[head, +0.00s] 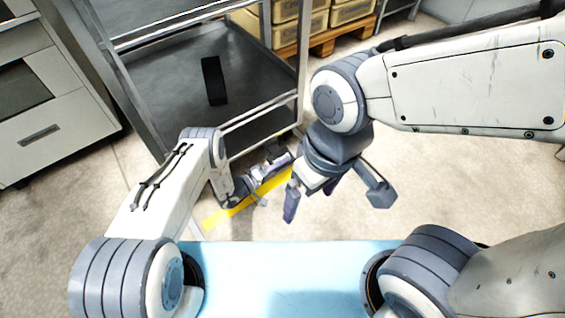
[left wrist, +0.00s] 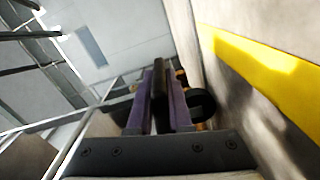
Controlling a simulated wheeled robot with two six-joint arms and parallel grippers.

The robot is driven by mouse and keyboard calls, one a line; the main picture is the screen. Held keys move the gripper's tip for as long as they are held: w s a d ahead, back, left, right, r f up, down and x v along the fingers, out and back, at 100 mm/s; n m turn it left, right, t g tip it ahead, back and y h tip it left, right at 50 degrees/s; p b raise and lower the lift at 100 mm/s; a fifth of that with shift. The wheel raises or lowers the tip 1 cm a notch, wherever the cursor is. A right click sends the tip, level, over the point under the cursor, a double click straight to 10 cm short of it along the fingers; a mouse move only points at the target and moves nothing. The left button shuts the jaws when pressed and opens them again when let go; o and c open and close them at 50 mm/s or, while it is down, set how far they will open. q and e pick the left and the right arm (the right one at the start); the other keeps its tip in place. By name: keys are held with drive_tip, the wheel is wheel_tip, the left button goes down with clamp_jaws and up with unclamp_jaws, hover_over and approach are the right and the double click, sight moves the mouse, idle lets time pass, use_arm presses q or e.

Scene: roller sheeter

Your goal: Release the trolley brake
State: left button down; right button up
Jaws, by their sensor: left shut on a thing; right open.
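The trolley (head: 262,85) is a grey metal frame with dark shelves at the upper middle of the head view. My left gripper (head: 288,160) is low beside the trolley's near right corner. In the left wrist view its purple fingers (left wrist: 159,105) are shut on a dark upright bar, which looks like the brake lever (left wrist: 158,80). A black round caster wheel (left wrist: 202,104) with orange parts shows just behind the right finger. My right gripper (head: 335,200) is open and empty, in front of and to the right of the left one. The brake's state cannot be told.
A yellow floor stripe (head: 240,203) runs below my left gripper. A black block (head: 213,80) is on the trolley shelf. Boxes on a wooden pallet (head: 330,40) stand behind. A white cabinet (head: 60,125) stands at left. The floor at right is clear.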

sight(281, 153)
use_arm(q)
drive_tip(key=shift+a, duration=0.1)
wheel_tip(281, 153, up, 2)
drive_tip(key=n+p, duration=0.2)
drive_tip(key=shift+s+r+n+p, duration=0.1)
drive_tip(key=shift+s+n+p, duration=0.05)
drive_tip(key=shift+n+p, duration=0.2)
wheel_tip(281, 153, up, 2)
drive_tip(key=n+p, duration=0.2)
drive_tip(key=n, duration=0.1)
drive_tip(key=shift+r, duration=0.1)
drive_tip(key=shift+w+a+r+p, duration=0.1)
drive_tip(key=shift+w+r+p, duration=0.2)
drive_tip(key=shift+p, duration=0.2)
drive_tip(key=shift+r, duration=0.15)
drive_tip(key=c, duration=0.8)
unclamp_jaws()
drive_tip(key=shift+c, duration=0.2)
